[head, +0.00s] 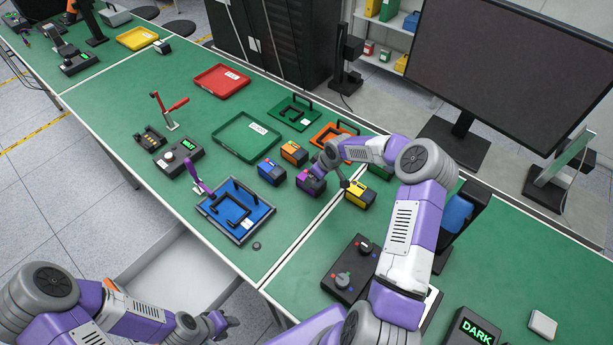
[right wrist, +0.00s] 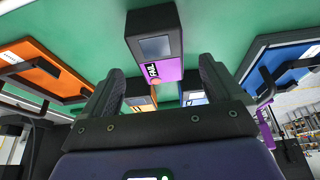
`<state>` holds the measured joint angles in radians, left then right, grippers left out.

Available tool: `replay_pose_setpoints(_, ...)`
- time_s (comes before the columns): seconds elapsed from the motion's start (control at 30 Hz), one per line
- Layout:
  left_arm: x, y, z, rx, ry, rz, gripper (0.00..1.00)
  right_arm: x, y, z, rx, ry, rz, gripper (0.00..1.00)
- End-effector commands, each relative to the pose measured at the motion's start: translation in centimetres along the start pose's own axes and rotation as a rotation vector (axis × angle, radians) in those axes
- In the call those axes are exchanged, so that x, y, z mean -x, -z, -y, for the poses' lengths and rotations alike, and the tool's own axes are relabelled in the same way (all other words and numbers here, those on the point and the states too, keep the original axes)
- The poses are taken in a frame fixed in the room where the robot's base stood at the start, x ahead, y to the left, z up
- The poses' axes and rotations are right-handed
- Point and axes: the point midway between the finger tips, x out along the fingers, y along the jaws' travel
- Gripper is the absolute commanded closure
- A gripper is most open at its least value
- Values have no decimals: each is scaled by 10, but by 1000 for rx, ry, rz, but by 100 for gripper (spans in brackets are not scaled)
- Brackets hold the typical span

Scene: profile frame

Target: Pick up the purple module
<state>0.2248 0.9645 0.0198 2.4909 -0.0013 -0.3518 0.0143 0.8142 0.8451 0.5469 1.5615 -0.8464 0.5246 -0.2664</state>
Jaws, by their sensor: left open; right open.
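The purple module (head: 311,182) is a dark box with purple sides on the green table, in the row of modules. In the right wrist view the purple module (right wrist: 157,45) shows its screen and label, ahead of my open fingers. My right gripper (head: 327,168) is just above and beside it, partly hidden by its own wrist; in the right wrist view the gripper (right wrist: 162,85) is open with nothing between its fingers. My left gripper (head: 216,324) is open and empty at the lower left, over the white drawer.
Close by stand a blue module (head: 271,171), an orange module (head: 293,153) and a yellow module (head: 360,194). A blue frame tray (head: 262,227) lies to the left, a green tray (head: 225,141) behind. A control box (head: 347,283) stands in front.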

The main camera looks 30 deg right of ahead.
Motion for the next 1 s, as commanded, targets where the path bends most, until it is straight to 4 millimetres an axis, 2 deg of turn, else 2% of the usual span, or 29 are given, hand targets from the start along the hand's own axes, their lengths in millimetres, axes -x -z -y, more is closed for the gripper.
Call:
replay_pose_setpoints(0.5,8,0,-3,0,0,-1,57,-57,2,-1,-1,1,-1,6)
replay_pose_setpoints(1.0,7,0,-2,0,0,-1,57,-61,1,-2,0,0,0,6)
